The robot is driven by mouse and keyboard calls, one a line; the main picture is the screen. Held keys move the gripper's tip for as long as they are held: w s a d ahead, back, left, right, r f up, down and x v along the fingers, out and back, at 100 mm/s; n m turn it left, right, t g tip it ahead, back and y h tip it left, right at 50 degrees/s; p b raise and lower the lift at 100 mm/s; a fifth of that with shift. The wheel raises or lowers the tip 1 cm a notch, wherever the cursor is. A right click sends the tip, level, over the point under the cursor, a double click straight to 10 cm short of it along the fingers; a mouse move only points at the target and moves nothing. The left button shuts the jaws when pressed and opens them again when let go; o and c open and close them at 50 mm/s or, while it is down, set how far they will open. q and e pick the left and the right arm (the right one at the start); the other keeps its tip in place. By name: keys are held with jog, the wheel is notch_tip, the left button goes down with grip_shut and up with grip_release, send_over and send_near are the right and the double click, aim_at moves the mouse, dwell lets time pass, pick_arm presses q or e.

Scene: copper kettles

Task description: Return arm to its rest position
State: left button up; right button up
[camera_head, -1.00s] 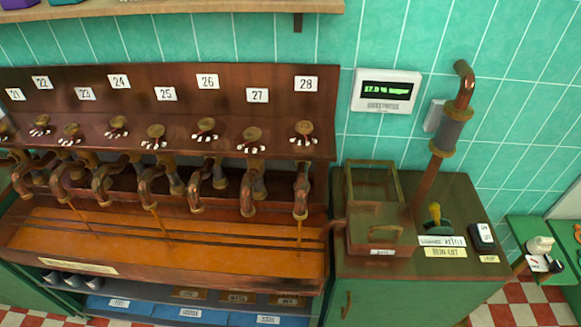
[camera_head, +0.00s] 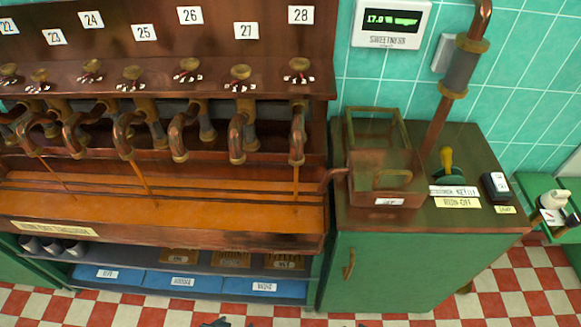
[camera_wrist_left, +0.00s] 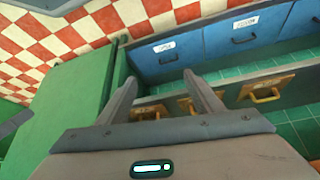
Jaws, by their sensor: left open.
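My left gripper (camera_wrist_left: 160,77) shows in the left wrist view with its two grey fingers apart and nothing between them. Its fingers point toward the blue drawers (camera_wrist_left: 232,40) and the wooden drawers with brass handles. No contact with them shows. In the head view only small dark tips (camera_head: 215,323) show at the bottom edge, and I cannot tell which part of me they are. My right gripper is not seen.
A wooden dispenser with several copper spouts (camera_head: 180,140) stands above a drip tray (camera_head: 160,206). A green cabinet (camera_head: 400,270) with a copper box (camera_head: 385,180) and yellow-handled lever (camera_head: 447,160) stands right of it. Checkered floor (camera_head: 500,290) lies open in front.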

pick_arm(q)
jog(key=s+d+f+t+b, duration=0.1)
jog(key=f+b, duration=0.2)
jog(key=f, duration=0.7)
jog(key=s+d+f+b, duration=0.1)
jog(key=f+b, duration=0.3)
jog(key=f, duration=0.6)
jog(key=shift+s+t+h, duration=0.4)
jog(key=shift+s, duration=0.35)
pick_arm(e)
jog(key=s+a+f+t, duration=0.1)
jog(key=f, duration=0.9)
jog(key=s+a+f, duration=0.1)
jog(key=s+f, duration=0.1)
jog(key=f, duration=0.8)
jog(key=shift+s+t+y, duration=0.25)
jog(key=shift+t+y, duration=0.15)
